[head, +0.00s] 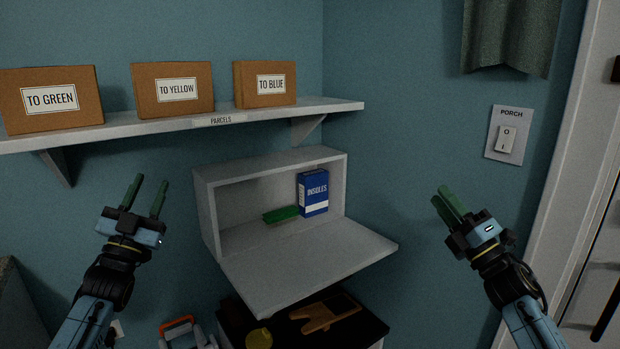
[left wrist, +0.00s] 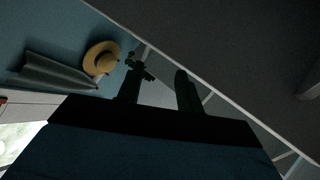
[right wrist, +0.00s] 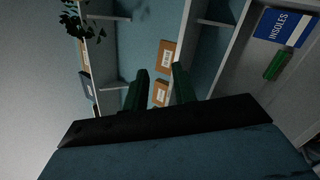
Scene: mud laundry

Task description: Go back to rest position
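My left gripper (head: 146,197) is raised at the left of the head view, below the parcel shelf. Its two green fingers stand apart with nothing between them; they also show apart in the left wrist view (left wrist: 158,88). My right gripper (head: 448,203) is raised at the right, in front of the blue wall, clear of the open cabinet. Its fingers overlap in the head view, but the right wrist view (right wrist: 160,88) shows them apart and empty.
An open wall cabinet (head: 270,160) with its flap (head: 310,268) lowered holds a blue insoles box (head: 313,193) and a green item (head: 281,214). A shelf (head: 200,123) above carries cardboard parcels. A dark-topped unit (head: 372,328) stands below. A porch switch (head: 506,139) is at right.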

